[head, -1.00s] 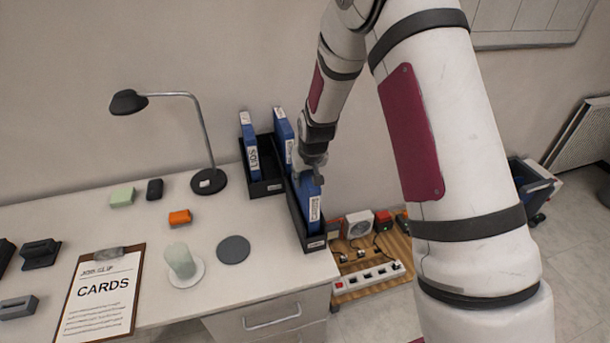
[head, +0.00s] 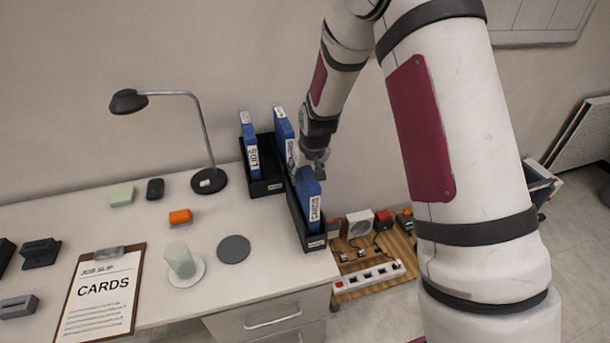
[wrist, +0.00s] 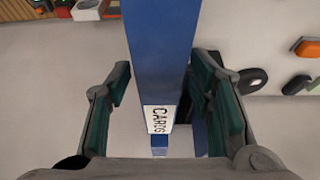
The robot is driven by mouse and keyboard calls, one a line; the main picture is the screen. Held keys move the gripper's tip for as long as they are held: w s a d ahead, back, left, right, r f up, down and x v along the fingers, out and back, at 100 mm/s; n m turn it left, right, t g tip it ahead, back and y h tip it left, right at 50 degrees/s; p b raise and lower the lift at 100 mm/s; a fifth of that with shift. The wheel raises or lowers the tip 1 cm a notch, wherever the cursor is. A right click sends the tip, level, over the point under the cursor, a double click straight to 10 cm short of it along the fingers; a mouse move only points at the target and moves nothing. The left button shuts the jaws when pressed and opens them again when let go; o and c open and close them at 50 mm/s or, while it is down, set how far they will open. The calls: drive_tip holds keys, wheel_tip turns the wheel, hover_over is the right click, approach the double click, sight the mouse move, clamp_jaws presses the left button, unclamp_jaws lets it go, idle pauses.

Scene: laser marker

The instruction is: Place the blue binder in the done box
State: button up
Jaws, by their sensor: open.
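The blue binder (head: 309,205) with a CARDS label stands in the front black box (head: 301,228) at the desk's right edge. In the wrist view, this binder (wrist: 160,55) runs between the two jaws with its CARDS label facing the camera. My gripper (head: 312,172) is at the binder's top end. Its jaws (wrist: 160,85) are open, with a gap on each side of the binder. The box's front label is too small to read, so I cannot tell if it is the done box.
A second black box (head: 267,187) behind holds two more blue binders, one marked LIDS (head: 249,148). A lamp (head: 208,181), orange block (head: 180,216), cup (head: 181,260), dark disc (head: 234,249) and CARDS job slip (head: 100,292) lie left. A power strip (head: 369,277) is right of the desk.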

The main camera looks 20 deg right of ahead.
drive_tip(key=v, duration=1)
drive_tip(key=shift+s, duration=0.1)
drive_tip(key=s+f+v, duration=0.1)
drive_tip(key=s+v, duration=0.1)
drive_tip(key=v, duration=0.9)
drive_tip(key=s+r, duration=0.4)
drive_tip(key=s, duration=0.8)
drive_tip(key=s+r+t, duration=0.1)
drive_tip(key=s+r, duration=0.4)
drive_tip(key=s, duration=0.7)
drive_tip(key=shift+s+r, duration=0.2)
drive_tip(key=shift+r, duration=0.1)
